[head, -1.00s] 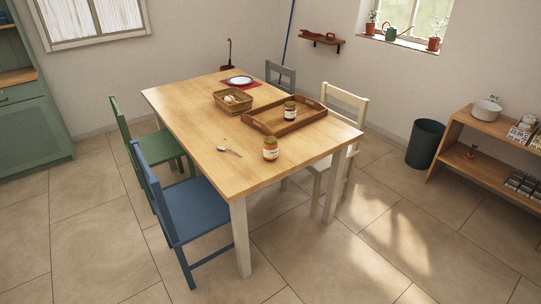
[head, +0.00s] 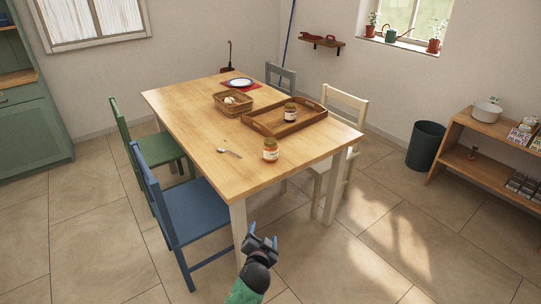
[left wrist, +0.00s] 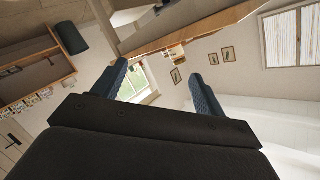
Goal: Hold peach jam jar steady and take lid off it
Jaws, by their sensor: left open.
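A jar with orange contents, a pale label and a lid on top (head: 270,150), which looks like the peach jam jar, stands upright near the front right corner of the wooden table (head: 205,140). My left gripper (head: 262,235) is low in front of the table, below the tabletop and well apart from the jar. It is open and empty. Its two blue fingers also show spread apart in the left wrist view (left wrist: 160,75), with no jar between them. My right gripper is not in view.
A wooden tray (head: 262,129) holds a dark jar (head: 290,112). A spoon (head: 230,153), a basket (head: 220,104) and a plate (head: 240,82) are also on the table. Blue (head: 195,210), green (head: 160,150) and cream (head: 345,103) chairs stand around it. Floor is open in front.

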